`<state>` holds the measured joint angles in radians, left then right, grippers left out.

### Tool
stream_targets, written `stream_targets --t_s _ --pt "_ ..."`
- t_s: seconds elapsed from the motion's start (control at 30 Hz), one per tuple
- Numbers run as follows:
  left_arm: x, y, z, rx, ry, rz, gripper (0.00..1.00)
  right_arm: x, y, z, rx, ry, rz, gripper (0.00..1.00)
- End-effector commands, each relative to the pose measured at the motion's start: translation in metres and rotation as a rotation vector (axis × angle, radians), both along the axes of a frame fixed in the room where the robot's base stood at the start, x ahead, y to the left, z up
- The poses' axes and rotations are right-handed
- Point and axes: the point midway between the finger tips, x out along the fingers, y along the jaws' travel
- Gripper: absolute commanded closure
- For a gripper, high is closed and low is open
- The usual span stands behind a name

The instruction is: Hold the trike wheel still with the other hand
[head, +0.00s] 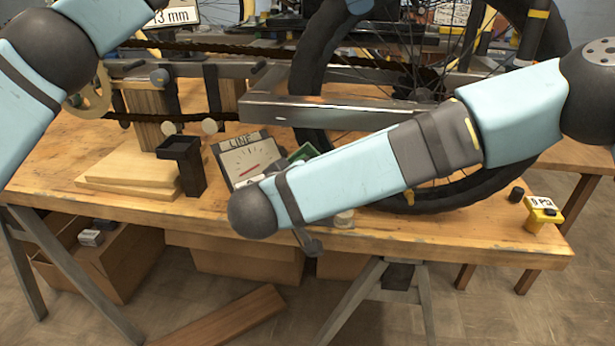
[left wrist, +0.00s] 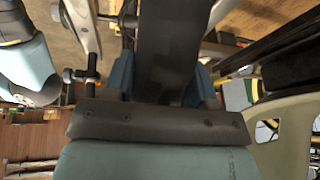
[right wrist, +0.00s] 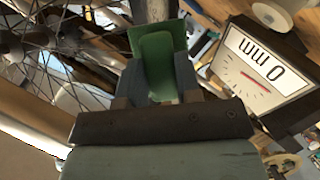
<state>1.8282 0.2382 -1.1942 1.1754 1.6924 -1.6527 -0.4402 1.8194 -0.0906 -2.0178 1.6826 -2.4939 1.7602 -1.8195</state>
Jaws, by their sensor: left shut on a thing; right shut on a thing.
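The trike wheel (head: 312,62) stands upright behind the bench edge in the head view, with a black tyre and thin spokes. My left gripper (head: 360,5) shows only as a small light-blue part at the top of the tyre. In the left wrist view its fingers (left wrist: 165,78) are on both sides of the black tyre (left wrist: 168,45), shut on it. My right gripper (right wrist: 160,78) is shut on a green piece (right wrist: 158,55) in the right wrist view. In the head view my right arm hides that gripper, and a bit of green (head: 303,152) shows behind it.
A dial box marked LINE (head: 243,160) stands beside a black open holder (head: 181,165). Wooden boards (head: 130,170) lie at the left. A metal frame bar (head: 330,110) crosses near the wheel. A yellow gauge (head: 543,213) stands at the bench's right end.

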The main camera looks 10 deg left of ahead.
Motion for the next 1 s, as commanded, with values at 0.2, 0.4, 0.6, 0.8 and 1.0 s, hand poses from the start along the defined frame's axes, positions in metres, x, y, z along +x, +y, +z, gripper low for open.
stream_targets --t_s 0.2,0.4,0.6,0.8,1.0 --pt "0.0 0.001 0.001 -0.001 -0.001 0.002 0.92 0.004 0.0 0.0 0.0 -0.001 -0.001 0.88" --pt "0.001 0.001 0.001 -0.001 -0.001 0.002 0.92 0.008 0.0 0.0 -0.001 -0.001 -0.001 0.88" --pt "0.001 0.001 0.001 -0.001 -0.001 0.002 0.92 0.012 0.0 0.0 -0.001 0.0 0.0 0.88" --pt "0.001 0.001 0.001 -0.001 -0.001 0.002 0.92 0.016 0.0 0.0 0.0 -0.001 -0.001 0.88" --pt "0.001 0.001 0.001 -0.001 -0.001 0.002 0.92 0.019 0.0 0.0 0.0 -0.001 -0.001 0.88"
